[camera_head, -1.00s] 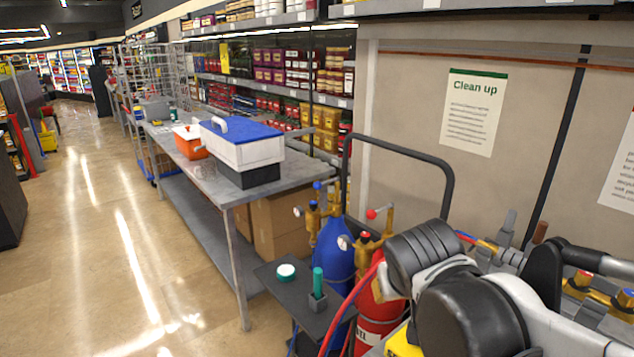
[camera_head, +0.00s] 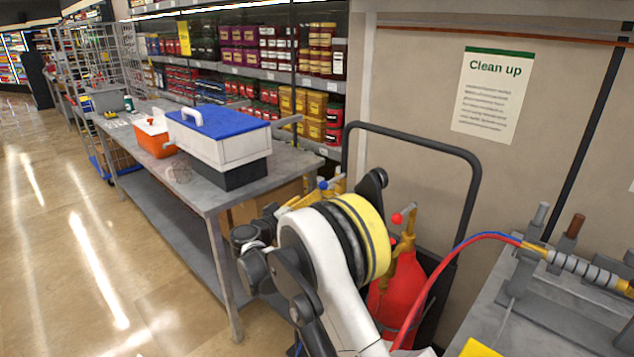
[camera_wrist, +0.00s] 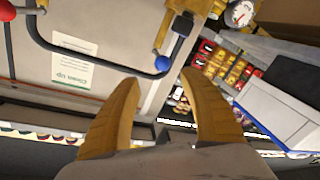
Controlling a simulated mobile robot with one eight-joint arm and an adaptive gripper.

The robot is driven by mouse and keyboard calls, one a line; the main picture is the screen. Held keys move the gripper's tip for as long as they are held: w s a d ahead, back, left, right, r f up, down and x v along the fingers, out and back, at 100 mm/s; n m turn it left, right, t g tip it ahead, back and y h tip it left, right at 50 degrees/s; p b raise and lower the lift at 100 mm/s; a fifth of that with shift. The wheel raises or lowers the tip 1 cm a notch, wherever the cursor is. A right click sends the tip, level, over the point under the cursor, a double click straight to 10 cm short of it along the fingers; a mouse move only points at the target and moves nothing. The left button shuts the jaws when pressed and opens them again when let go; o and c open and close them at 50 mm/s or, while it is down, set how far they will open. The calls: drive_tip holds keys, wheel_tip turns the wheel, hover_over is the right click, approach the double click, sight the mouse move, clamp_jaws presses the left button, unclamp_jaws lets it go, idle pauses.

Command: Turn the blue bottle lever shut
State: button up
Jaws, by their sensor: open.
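The blue lever ball (camera_wrist: 162,64) shows in the wrist view, just beyond and between the tips of my gripper (camera_wrist: 164,84). The two tan fingers are spread wide with nothing between them, and neither appears to touch the ball. A yellowish valve body (camera_wrist: 190,4) is at the top edge. In the head view the blue knob (camera_head: 323,185) shows small behind my arm. The blue bottle itself is hidden there by my arm. My fingers cannot be made out clearly in the head view.
A red bottle (camera_head: 408,280) with a red lever ball (camera_head: 396,219) stands right of my arm. A black cart handle (camera_head: 470,185) arches behind. A steel table (camera_head: 205,195) carries a blue-lidded box (camera_head: 215,145). A gauge (camera_wrist: 240,14) is near the valve.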

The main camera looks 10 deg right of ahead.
sight(320, 187)
drive_tip(key=b+x, duration=0.2)
drive_tip(key=x, duration=0.8)
drive_tip(key=shift+w+b, duration=0.35)
drive_tip(key=shift+w, duration=0.1)
clamp_jaws()
